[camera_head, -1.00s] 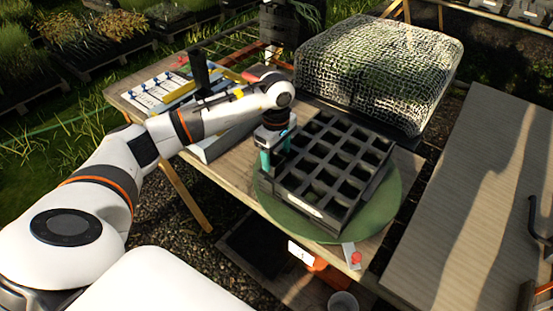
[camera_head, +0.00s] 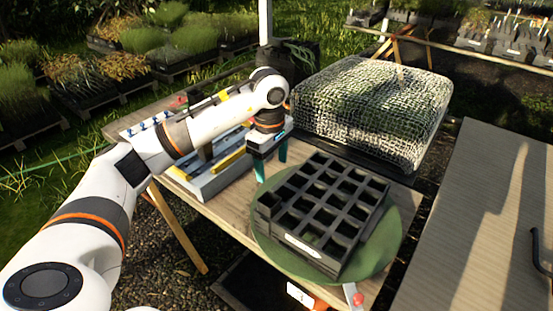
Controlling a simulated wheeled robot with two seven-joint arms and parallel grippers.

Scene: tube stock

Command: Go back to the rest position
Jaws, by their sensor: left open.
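My left gripper (camera_head: 271,166) points down above the wooden table, with its two teal fingers spread apart and nothing seen between them. It is just behind and left of a black tray of square cells (camera_head: 318,255), and appears apart from it. The tray sits on a round green mat (camera_head: 394,245); one cell at its left corner looks filled with something dark. My right gripper is not in view.
A net-covered block (camera_head: 372,105) stands behind the tray. A grey tray with yellow parts (camera_head: 215,178) lies left of the gripper, under my arm. Planters fill the back left.

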